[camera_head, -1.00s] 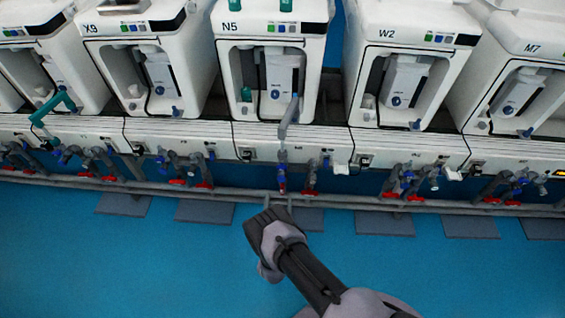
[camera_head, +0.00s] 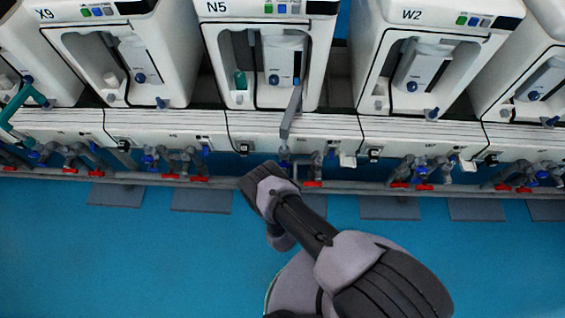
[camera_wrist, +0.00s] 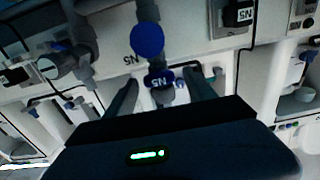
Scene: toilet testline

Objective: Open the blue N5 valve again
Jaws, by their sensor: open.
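The N5 unit (camera_head: 214,40) stands at upper centre in the head view, with a grey pipe (camera_head: 291,112) running down its front. A small blue valve (camera_head: 284,151) shows at the pipe's foot, partly hidden by my arm. In the upside-down wrist view, a blue valve part marked N5 (camera_wrist: 158,78) lies between my two open fingers, apart from both as far as I can tell. A round blue knob (camera_wrist: 147,40) is just above it in that picture. My gripper (camera_wrist: 162,85) is open and empty; its fingertips are hard to make out in the head view.
Units X9 (camera_head: 60,30) and W2 (camera_head: 425,30) flank N5. Pipes with blue valves and red handles (camera_head: 422,187) run along the row's foot, close to my arm. A horizontal pipe (camera_head: 350,187) crosses below. The blue floor (camera_head: 120,260) in front is clear.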

